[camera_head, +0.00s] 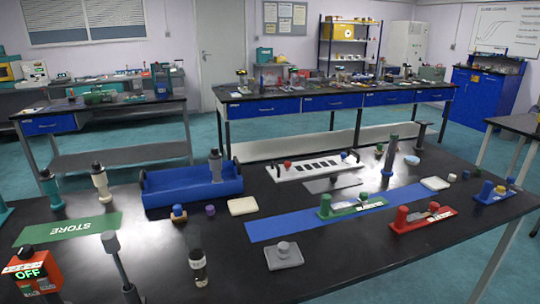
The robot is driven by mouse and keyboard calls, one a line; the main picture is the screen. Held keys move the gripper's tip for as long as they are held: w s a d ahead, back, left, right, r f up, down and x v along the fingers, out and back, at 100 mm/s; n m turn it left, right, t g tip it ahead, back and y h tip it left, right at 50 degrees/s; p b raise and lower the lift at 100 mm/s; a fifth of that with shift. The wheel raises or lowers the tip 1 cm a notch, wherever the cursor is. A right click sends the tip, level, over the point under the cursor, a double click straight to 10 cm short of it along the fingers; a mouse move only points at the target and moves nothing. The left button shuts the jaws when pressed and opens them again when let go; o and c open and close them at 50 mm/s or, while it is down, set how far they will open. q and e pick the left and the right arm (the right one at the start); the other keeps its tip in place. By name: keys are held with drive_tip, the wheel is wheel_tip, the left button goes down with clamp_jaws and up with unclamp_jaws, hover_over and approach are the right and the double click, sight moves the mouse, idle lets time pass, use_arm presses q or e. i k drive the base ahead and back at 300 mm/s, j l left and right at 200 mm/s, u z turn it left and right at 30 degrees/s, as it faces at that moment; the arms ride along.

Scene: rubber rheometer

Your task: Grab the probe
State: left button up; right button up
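No label marks the probe, and I cannot tell which upright piece it is. A grey rod with a thick cylindrical head (118,262) stands at the front left. A black and pale cylinder (198,264) stands to its right. A cream piece with a dark cap (101,185) and a green and dark piece (51,189) stand behind the green STORE mat (70,229). A grey cylinder (215,166) stands at the blue tray's right end. Neither of my grippers shows.
An orange box reading OFF (34,271) sits at the front left corner. The blue tray (190,190) is behind. A blue strip (290,228), a green holder (350,206) and a red holder (424,217) lie right. A grey block (284,256) sits at the front; bare tabletop surrounds it.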

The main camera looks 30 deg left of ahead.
sight(110, 240)
drive_tip(key=u, duration=2.05)
